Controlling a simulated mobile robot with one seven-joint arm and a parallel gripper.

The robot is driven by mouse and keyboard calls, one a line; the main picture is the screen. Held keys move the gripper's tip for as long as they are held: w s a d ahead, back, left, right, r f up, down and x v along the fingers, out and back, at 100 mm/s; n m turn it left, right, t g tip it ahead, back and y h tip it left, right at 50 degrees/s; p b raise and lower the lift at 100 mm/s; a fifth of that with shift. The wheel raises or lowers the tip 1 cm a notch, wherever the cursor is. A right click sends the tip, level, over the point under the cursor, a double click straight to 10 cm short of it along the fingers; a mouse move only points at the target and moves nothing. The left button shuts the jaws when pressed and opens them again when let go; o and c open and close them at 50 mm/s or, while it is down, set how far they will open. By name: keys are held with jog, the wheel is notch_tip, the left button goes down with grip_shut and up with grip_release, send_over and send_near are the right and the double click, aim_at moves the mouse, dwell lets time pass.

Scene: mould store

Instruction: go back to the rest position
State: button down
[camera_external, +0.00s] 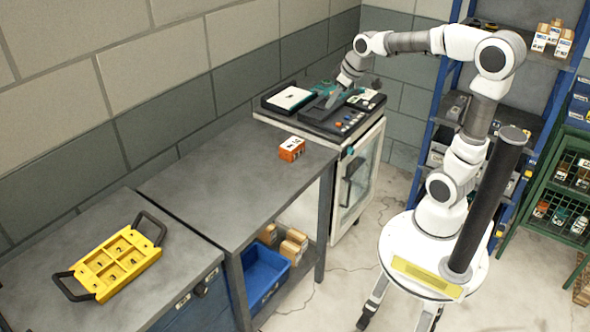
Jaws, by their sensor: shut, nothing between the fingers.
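My gripper (333,98) is at the far end of the arm, low over the dark panel on top of the white cabinet (358,165). The fingers are small in this view and look shut, with nothing seen between them. My arm reaches up and left from the white round base, away from the shelves. Whether the fingertips touch the panel, I cannot tell.
An orange box (291,149) lies on the grey workbench (225,180). A yellow tray with black handles (118,262) lies on the nearer bench. A blue bin (262,275) stands below. Blue shelving (443,95) and a green rack (548,190) stand at the right.

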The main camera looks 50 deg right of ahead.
jog(key=s+a+f+m, duration=0.1)
jog(key=s+a, duration=0.2)
jog(key=s, duration=0.6)
jog(key=s+a, duration=0.3)
jog(key=s, duration=0.6)
jog(key=shift+f+m, duration=0.35)
jog(key=shift+m, duration=0.05)
